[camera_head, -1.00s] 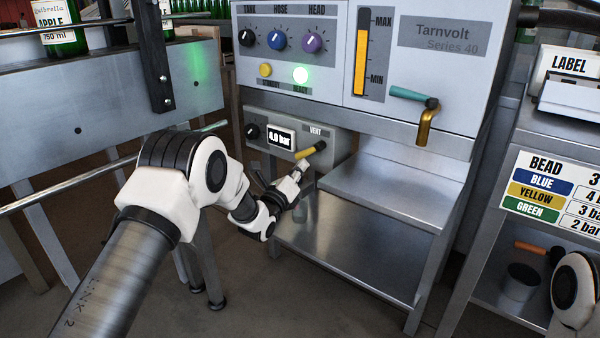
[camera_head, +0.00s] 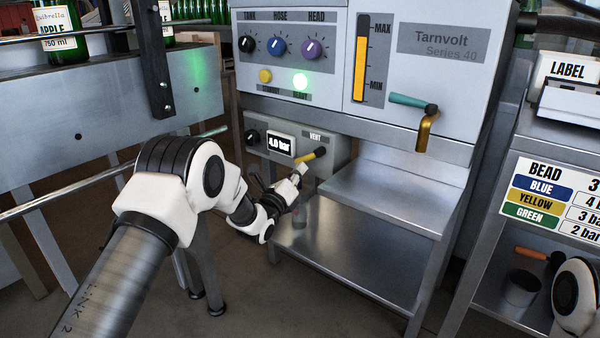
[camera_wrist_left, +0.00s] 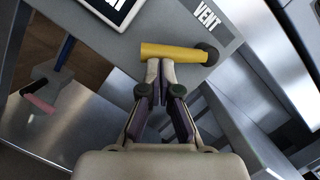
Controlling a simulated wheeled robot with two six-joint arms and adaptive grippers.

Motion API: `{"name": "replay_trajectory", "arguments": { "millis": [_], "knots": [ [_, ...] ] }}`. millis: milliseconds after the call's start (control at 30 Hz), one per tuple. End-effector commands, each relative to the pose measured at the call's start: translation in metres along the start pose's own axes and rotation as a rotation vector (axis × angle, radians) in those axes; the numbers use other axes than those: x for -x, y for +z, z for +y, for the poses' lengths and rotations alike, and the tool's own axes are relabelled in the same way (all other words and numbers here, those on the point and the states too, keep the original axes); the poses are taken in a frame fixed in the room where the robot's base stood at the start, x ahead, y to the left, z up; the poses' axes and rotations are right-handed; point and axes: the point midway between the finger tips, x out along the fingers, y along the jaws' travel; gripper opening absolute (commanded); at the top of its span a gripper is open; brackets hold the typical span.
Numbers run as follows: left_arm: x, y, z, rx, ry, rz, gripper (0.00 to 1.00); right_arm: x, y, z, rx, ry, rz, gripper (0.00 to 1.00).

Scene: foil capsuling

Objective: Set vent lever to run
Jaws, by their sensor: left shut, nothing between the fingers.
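The vent lever (camera_head: 309,155) is a short yellow handle on a dark pivot, below the VENT label on the grey pressure box. In the head view it slants from its pivot at the right down to the left. My left gripper (camera_head: 301,170) is just below it, shut and empty. In the left wrist view the lever (camera_wrist_left: 170,52) lies across the front of my shut fingertips (camera_wrist_left: 160,66). The tips are at its lower side, touching or almost touching; I cannot tell which. My right gripper is out of view.
The pressure box has a display (camera_head: 281,145) reading 4.0 bar and a black knob (camera_head: 252,136). A steel shelf (camera_head: 340,240) lies below. A teal-handled tap (camera_head: 425,125) is to the right. A rail frame (camera_head: 100,110) with bottles stands left.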

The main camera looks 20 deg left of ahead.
Motion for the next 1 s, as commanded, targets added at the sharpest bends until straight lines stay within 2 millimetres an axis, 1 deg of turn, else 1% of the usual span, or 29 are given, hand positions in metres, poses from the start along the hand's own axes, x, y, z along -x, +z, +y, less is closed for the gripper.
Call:
{"name": "replay_trajectory", "arguments": {
  "millis": [767,1000],
  "knots": [
    [-0.002,0.008,0.002,0.0,0.0,-0.001,0.0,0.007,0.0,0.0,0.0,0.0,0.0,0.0],
    [-0.003,0.013,0.002,0.0,0.0,-0.001,0.0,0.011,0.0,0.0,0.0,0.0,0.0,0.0]
  ]
}}
